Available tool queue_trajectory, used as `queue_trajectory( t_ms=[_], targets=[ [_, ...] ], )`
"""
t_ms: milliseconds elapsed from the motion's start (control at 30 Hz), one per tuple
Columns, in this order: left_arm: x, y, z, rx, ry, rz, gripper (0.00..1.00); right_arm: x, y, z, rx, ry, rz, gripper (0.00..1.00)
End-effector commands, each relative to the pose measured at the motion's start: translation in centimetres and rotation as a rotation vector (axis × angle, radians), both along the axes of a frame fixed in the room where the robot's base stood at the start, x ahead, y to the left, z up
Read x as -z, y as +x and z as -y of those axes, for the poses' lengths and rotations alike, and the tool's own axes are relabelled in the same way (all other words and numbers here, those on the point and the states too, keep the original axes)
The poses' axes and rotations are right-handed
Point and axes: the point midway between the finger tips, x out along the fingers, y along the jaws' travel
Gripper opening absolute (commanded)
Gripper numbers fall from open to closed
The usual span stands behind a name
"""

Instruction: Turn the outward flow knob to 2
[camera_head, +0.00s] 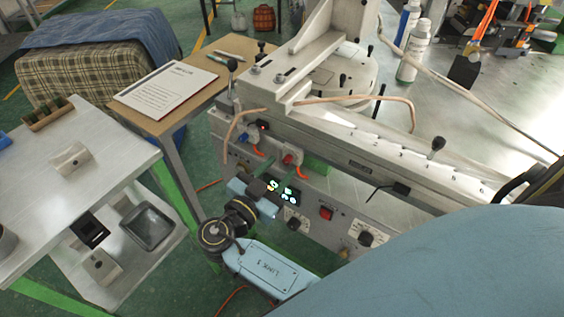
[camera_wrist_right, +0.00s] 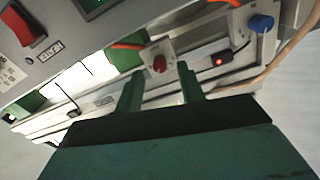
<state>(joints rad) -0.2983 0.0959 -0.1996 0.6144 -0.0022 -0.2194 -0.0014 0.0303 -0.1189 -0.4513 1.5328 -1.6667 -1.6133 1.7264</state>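The wax injection machine's front panel (camera_head: 342,228) faces me. A red knob (camera_wrist_right: 159,64) on a white plate sits between my right gripper's fingertips in the wrist view; it also shows in the head view (camera_head: 288,158). A blue knob (camera_wrist_right: 261,23) on a similar plate is to its right. I cannot read which one is the outward flow knob or its setting. My right gripper (camera_wrist_right: 159,72) is open, with its green fingers spread on both sides of the red knob; contact cannot be told. In the head view my right gripper (camera_head: 276,171) reaches the panel. My left gripper is not in view.
Two black dial knobs (camera_head: 293,224) (camera_head: 366,239) and a red switch (camera_head: 326,212) sit lower on the panel. Lit green displays (camera_head: 290,195) are close by my gripper. Orange cables run near the red knob. A metal cart (camera_head: 30,185) stands at left.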

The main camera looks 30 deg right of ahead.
Motion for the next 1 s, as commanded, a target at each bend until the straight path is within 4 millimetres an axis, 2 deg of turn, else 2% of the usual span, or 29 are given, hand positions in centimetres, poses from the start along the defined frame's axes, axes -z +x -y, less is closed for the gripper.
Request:
queue_trajectory(
  t_ms=[200, 500, 567, 800, 1000],
  targets=[
    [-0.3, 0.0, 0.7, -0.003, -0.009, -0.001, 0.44, 0.0, 0.8, 1.8, -0.001, -0.001, -0.001, 0.39],
    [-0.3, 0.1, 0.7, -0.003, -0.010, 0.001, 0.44, 0.1, 0.9, 2.1, 0.000, 0.001, -0.001, 0.39],
    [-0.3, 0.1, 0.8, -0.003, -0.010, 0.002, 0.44, 0.1, 0.9, 2.1, 0.000, 0.000, -0.002, 0.34],
    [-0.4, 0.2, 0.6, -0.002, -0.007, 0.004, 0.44, 0.1, 0.9, 2.0, 0.000, 0.000, -0.002, 0.02],
    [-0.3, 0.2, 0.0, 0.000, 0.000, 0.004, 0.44, 0.1, 0.9, 2.0, 0.000, -0.001, -0.006, 0.00]
  ],
)
